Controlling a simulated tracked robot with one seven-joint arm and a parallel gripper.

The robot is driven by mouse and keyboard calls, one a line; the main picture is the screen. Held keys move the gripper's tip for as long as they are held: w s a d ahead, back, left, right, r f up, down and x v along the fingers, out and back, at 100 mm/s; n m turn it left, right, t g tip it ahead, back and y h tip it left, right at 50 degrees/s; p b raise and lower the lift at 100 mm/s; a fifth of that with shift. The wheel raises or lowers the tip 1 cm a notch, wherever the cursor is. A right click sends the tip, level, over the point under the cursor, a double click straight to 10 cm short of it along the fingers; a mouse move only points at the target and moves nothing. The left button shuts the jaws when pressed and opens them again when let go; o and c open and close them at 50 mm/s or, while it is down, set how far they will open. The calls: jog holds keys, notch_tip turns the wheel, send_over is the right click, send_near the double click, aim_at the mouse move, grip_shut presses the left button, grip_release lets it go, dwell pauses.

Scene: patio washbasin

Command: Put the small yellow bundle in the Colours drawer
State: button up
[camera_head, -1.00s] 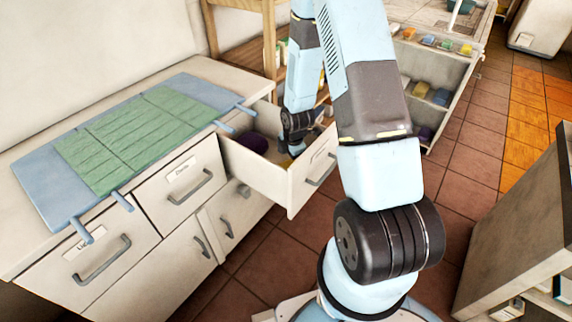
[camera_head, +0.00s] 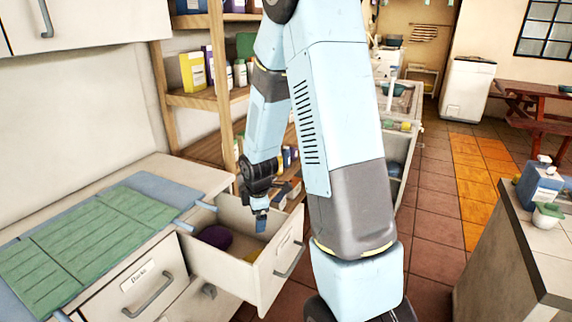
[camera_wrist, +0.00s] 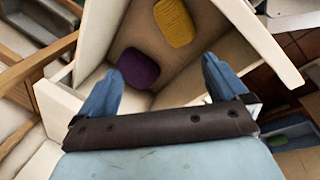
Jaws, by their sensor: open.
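The small yellow bundle (camera_wrist: 173,20) lies on the floor of a pulled-out drawer (camera_head: 282,268). In the head view only a sliver of the bundle (camera_head: 253,256) shows past the drawer wall. A purple bundle (camera_wrist: 138,69) lies in the same drawer, apart from the yellow one; it also shows in the head view (camera_head: 215,237). My gripper (camera_head: 261,226) is above the drawer, pointing down. In the wrist view my gripper (camera_wrist: 163,72) has its fingers wide apart with nothing between them gripped. No label can be read on this drawer.
A shut drawer labelled Packs or similar (camera_head: 140,285) is to the left. A green and blue mat (camera_head: 85,240) covers the counter, with blue straps over its edge. A wooden shelf (camera_head: 205,98) with bottles stands behind. Tiled floor is free to the right.

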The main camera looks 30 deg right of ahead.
jog(key=s+r+m, duration=0.3)
jog(key=r+m, duration=0.1)
jog(key=r, duration=0.7)
jog(key=s+a+r+m+t, duration=0.2)
jog(key=s+r+m, duration=1)
jog(key=s+r, duration=0.7)
jog(key=s, duration=0.2)
jog(key=shift+s+r+t, duration=0.15)
jog(key=shift+s+t, duration=0.15)
jog(key=shift+s, duration=0.05)
jog(key=shift+w+d, duration=0.1)
jog(key=shift+c, duration=0.4)
